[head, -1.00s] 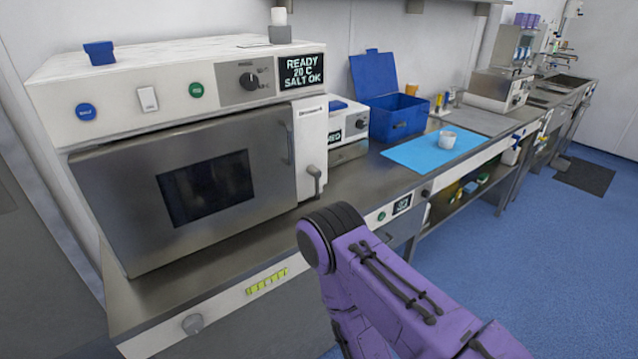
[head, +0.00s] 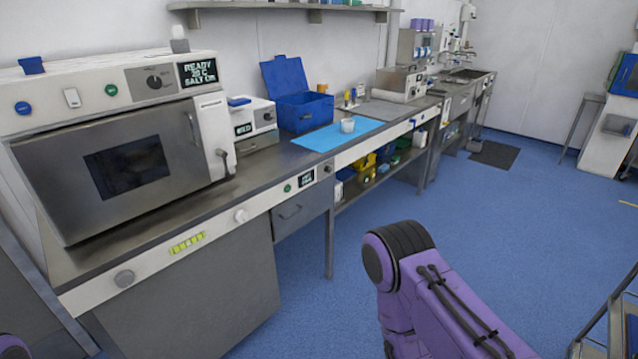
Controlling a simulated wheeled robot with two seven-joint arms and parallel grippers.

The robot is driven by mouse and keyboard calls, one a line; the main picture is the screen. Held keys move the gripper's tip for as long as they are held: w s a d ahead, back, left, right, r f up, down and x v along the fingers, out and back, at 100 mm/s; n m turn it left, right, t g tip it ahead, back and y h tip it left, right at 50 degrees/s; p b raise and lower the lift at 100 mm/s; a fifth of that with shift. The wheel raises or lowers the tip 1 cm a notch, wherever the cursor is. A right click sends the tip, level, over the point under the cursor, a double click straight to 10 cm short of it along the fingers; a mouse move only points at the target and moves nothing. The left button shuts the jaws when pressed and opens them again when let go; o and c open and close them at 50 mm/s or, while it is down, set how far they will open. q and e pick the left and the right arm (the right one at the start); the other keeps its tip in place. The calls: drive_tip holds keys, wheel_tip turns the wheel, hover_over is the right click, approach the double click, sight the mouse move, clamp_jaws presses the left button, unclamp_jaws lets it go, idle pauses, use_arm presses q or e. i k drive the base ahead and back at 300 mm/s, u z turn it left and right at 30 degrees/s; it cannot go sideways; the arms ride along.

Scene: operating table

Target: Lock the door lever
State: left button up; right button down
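The steel-fronted machine (head: 50,180) stands on the left of the bench with its door (head: 165,125) shut against the front. A small grey door lever (head: 223,154) hangs on the white panel (head: 213,125) right of the door. A bar handle (head: 191,127) is near the door's right edge. The display (head: 198,72) reads "READY 20 C" with a salt line below. My purple right arm comes in at the bottom right, well away from the lever; its gripper is out of view. Only a sliver of purple shows at the bottom left, and no left gripper is visible.
The steel bench (head: 262,172) runs to the back right. On it are a blue open box (head: 302,112), a blue mat (head: 325,140) with a white cup (head: 347,125), and a small white device (head: 250,118).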

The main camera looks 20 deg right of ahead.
sight(219, 152)
drive_tip(key=z, duration=0.15)
drive_tip(key=k, duration=0.35)
drive_tip(key=z, duration=0.7)
drive_tip(key=i, duration=1.65)
drive_tip(key=u, duration=1.25)
drive_tip(key=i, duration=0.4)
drive_tip(key=u, duration=0.35)
